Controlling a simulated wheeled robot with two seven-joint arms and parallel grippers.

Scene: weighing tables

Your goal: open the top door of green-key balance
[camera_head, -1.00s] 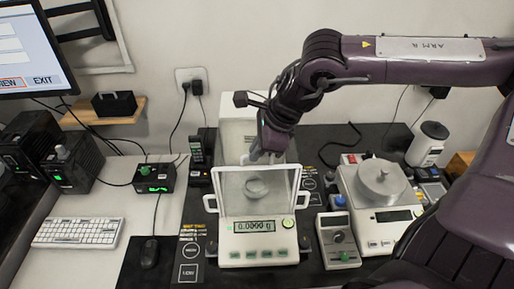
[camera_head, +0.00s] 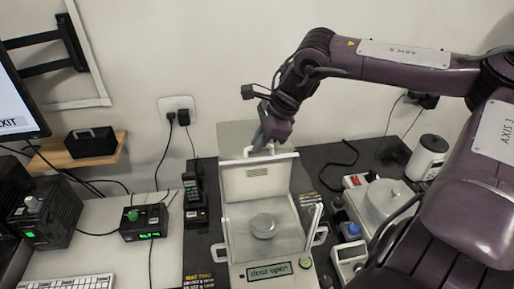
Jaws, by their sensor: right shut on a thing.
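The green-key balance (camera_head: 272,272) stands on the dark mat, with its green key (camera_head: 305,264) at the front right and a display reading "door open". Its top door (camera_head: 257,177) is tilted up at the back, leaving the chamber open from above. The round weighing pan (camera_head: 263,226) shows inside, empty. My right gripper (camera_head: 259,146) is at the raised door's upper edge, shut on the door handle; the fingertips are small and partly hidden by the wrist. My left gripper is not in view.
A second balance (camera_head: 385,206) with a round metal cover stands to the right, partly behind my arm. A black phone-like device (camera_head: 194,200) stands left of the balance. A green-knobbed box (camera_head: 145,222) and a keyboard (camera_head: 75,283) are farther left. The wall is close behind.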

